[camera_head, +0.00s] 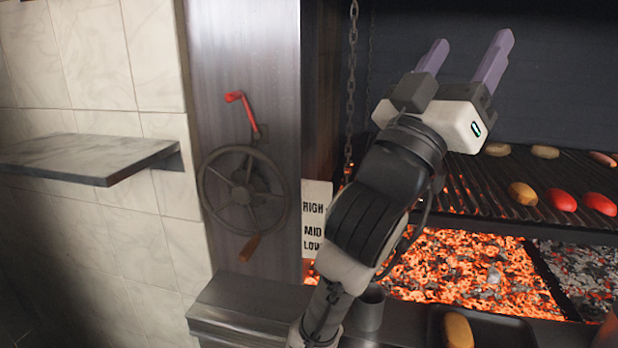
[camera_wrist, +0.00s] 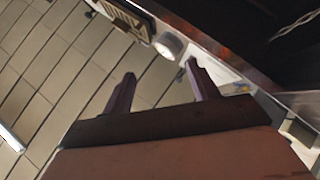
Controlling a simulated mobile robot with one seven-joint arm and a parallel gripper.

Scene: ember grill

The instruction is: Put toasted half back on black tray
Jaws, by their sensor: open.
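My gripper (camera_head: 469,50) is raised in front of the dark back wall, above the grill, with its two purple fingers spread and empty. The fingers also show apart in the wrist view (camera_wrist: 160,86), with nothing between them. A black tray (camera_head: 503,330) sits at the bottom of the head view, partly cut off by the edge. A golden-brown bun half (camera_head: 458,330) lies on it. On the grill grate (camera_head: 475,190) lie a browned bun half (camera_head: 522,193) and two paler ones, (camera_head: 497,149) and (camera_head: 545,151). I cannot tell for certain which is the toasted half.
Red pieces (camera_head: 561,200) lie right of the browned bun on the grate. Glowing coals (camera_head: 450,265) burn below. A grey cup (camera_head: 369,309) stands left of the tray. A handwheel (camera_head: 243,190), chain (camera_head: 351,90) and empty wall shelf (camera_head: 90,155) are at left.

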